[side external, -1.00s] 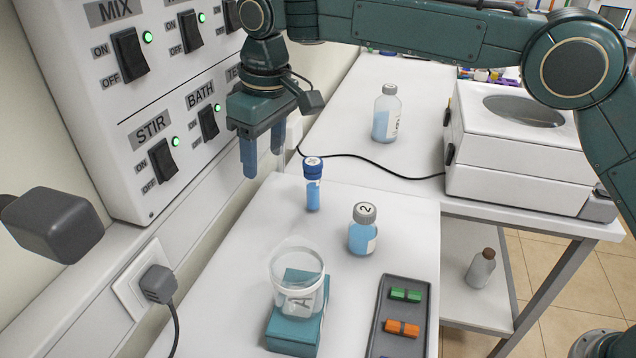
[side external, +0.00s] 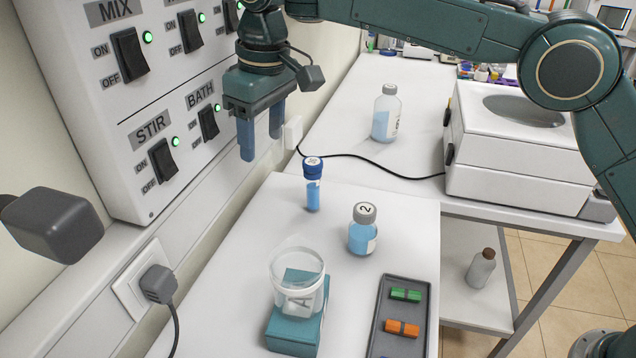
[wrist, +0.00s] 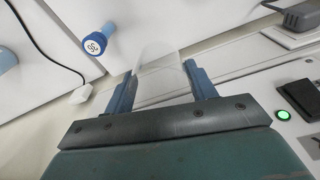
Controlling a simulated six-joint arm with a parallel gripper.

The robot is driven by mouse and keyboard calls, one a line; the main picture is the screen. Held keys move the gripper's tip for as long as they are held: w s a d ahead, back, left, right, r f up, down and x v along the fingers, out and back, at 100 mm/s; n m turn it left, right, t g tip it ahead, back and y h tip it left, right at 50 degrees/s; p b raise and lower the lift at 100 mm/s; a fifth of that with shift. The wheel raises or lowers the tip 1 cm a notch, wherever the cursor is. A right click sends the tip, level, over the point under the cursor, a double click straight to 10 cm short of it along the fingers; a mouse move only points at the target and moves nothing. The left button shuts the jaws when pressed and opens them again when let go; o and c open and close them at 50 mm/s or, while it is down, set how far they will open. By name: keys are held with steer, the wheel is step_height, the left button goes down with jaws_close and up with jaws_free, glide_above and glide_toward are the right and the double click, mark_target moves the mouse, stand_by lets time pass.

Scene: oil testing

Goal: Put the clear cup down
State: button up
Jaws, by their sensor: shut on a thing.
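The clear cup (wrist: 160,72) shows faintly in the wrist view as a transparent shape between the two blue fingers of my gripper (wrist: 160,78). My gripper is shut on it. In the side view my gripper (side external: 261,146) hangs fingers down in the air beside the switch panel, above the back left of the near white table. There the cup between the fingers can hardly be made out. A separate clear beaker (side external: 298,282) with a lettered label sits on a teal block (side external: 294,330) on the near table.
A blue-capped vial (side external: 313,188) and a grey-capped bottle (side external: 363,232) stand on the near table (side external: 245,235). A grey tray (side external: 389,348) holds green and orange pieces. A larger bottle (side external: 386,115) and a white machine (side external: 520,165) stand behind. A black cable crosses the back table.

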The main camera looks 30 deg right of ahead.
steer(key=shift+d, duration=0.1)
steer(key=w+d+m, duration=0.1)
steer(key=d, duration=2)
steer(key=shift+w, duration=0.2)
step_height(320, 180, down, 20)
steer(key=shift+r, duration=0.1)
steer(key=o, duration=1)
